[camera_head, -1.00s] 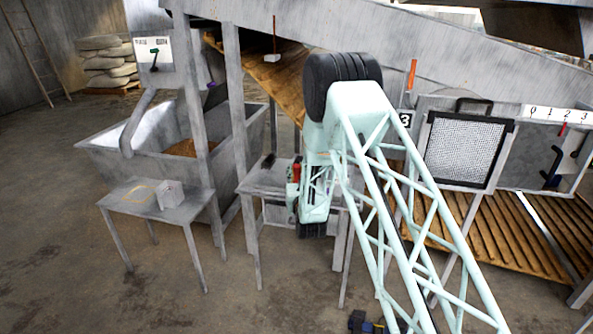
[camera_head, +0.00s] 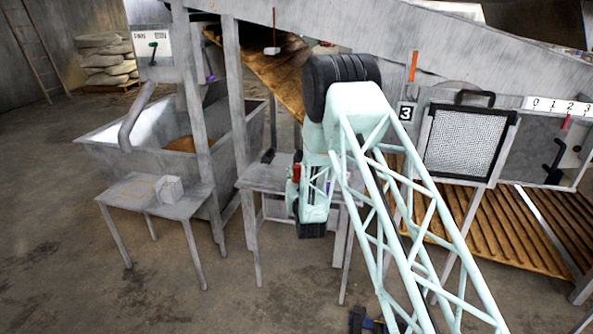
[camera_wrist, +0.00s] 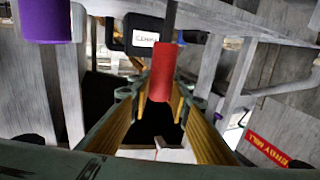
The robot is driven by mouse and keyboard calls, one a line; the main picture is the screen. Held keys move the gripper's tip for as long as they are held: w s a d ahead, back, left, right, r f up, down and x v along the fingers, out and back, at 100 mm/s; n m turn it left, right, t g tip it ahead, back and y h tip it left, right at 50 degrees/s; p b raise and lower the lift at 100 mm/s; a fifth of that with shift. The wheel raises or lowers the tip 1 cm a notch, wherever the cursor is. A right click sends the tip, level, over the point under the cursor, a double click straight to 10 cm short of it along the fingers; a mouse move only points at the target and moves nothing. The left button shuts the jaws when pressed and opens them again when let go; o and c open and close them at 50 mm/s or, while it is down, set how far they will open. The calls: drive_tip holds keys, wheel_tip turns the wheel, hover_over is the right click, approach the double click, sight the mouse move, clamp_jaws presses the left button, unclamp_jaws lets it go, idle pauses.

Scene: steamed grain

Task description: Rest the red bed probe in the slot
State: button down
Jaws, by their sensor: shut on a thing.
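The red bed probe shows as a red cylindrical handle (camera_wrist: 158,80) with a dark rod running up from it in the wrist view. My gripper (camera_wrist: 163,98) is shut on the red handle, between its two yellow-lined fingers. In the head view a small piece of red (camera_head: 296,172) shows at my gripper (camera_head: 294,186), beside a grey table; most of the probe is hidden by my arm. I cannot make out the slot in either view.
A grey table (camera_head: 262,180) stands by my gripper. A purple cylinder (camera_wrist: 45,20) and a black-framed piece with a white label (camera_wrist: 146,38) are close in the wrist view. A small table (camera_head: 130,190) with a pale block (camera_head: 171,188) stands left. Metal posts stand nearby.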

sight(297, 178)
drive_tip(key=shift+f+b, duration=1.25)
drive_tip(key=shift+f, duration=0.55)
drive_tip(key=shift+f, duration=0.3)
drive_tip(key=c, duration=2.4)
unclamp_jaws()
drive_tip(key=shift+o, duration=0.2)
drive_tip(key=shift+s, duration=0.1)
drive_tip(key=v, duration=1.2)
